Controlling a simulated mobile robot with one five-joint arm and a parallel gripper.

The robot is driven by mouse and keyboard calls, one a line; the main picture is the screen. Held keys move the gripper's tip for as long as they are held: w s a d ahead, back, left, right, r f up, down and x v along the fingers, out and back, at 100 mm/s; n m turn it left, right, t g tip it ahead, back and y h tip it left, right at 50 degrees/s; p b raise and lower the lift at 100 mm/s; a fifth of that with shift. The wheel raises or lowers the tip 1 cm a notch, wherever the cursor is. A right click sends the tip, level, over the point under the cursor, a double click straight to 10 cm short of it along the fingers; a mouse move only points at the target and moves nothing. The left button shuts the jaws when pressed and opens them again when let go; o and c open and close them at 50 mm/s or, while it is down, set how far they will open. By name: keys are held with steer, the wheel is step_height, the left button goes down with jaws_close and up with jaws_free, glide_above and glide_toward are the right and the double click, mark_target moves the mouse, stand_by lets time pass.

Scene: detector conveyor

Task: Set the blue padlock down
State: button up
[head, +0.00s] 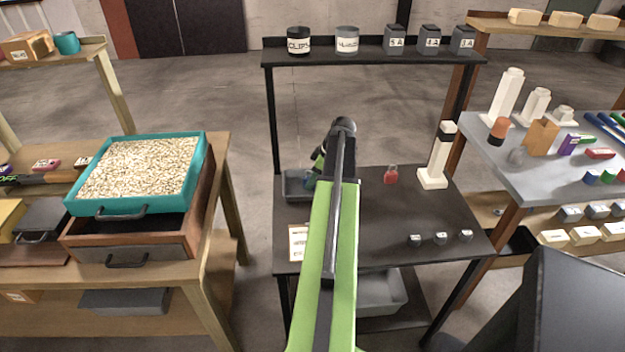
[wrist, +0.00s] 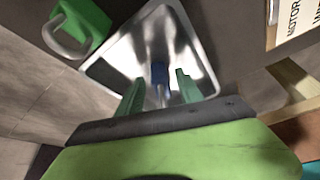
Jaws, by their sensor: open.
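The blue padlock (wrist: 160,73) is in the wrist view, inside a shiny metal tray (wrist: 105,65), with its pale shackle towards my gripper (wrist: 159,90). My gripper is open, with one green finger on each side of the padlock and gaps visible. I cannot tell whether the padlock touches the tray floor. In the head view the grey tray (head: 291,187) stands at the left back of the black table, and my arm hides the padlock there.
A green object with a grey ring (wrist: 80,30) lies beside the tray. A red padlock (head: 391,176) and a white post (head: 436,160) stand right of my arm on the black table (head: 400,210). A labelled card (head: 298,243) lies at the table's left front.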

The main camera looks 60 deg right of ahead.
steer(key=p+v, duration=0.9)
steer(key=v, duration=0.2)
steer(key=shift+r, duration=0.1)
steer(key=shift+a, duration=0.15)
